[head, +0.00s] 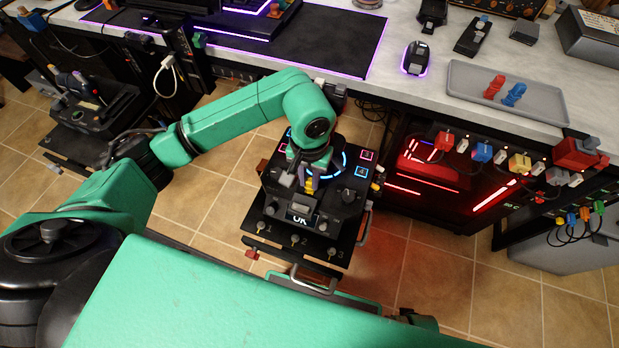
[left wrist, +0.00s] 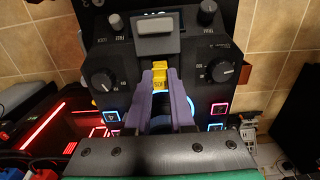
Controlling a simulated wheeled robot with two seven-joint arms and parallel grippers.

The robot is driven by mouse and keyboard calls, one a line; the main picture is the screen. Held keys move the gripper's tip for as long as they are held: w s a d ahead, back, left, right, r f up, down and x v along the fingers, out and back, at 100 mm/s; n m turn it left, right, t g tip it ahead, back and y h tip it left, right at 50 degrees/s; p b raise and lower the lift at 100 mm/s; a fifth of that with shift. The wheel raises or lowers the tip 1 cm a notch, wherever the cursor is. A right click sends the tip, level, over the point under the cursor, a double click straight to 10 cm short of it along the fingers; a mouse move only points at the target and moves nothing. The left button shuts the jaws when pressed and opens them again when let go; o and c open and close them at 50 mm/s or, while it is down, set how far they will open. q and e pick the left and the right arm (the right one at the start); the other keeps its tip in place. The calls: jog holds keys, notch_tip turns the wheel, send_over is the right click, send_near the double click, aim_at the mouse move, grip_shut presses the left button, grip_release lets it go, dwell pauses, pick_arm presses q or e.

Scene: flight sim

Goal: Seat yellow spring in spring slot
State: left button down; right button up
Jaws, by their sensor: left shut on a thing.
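My left gripper (head: 311,182) reaches down over the black console (head: 334,210). Its purple fingers, clear in the left wrist view (left wrist: 162,84), are shut on the yellow spring (left wrist: 160,76). The spring also shows as a small yellow patch in the head view (head: 309,186). It is at the middle of the console, by a blue lit ring (head: 341,157). The fingers and arm cover much of the ring, and I cannot make out the spring slot or whether the spring touches it. My right gripper is not in view.
The console carries knobs, lit square buttons and a small display. A grey tray (head: 540,103) on the bench holds a red piece (head: 494,87) and a blue piece (head: 514,95). Colored plugs hang along the bench front. Tiled floor is open around the console.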

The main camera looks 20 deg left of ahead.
aim_at(309, 182)
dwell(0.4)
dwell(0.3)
pick_arm(q)
jog(key=shift+b, duration=0.35)
dwell(0.4)
jog(key=shift+f+b, duration=1.85)
jog(key=shift+b, duration=0.35)
jog(key=c, duration=0.7)
grip_release()
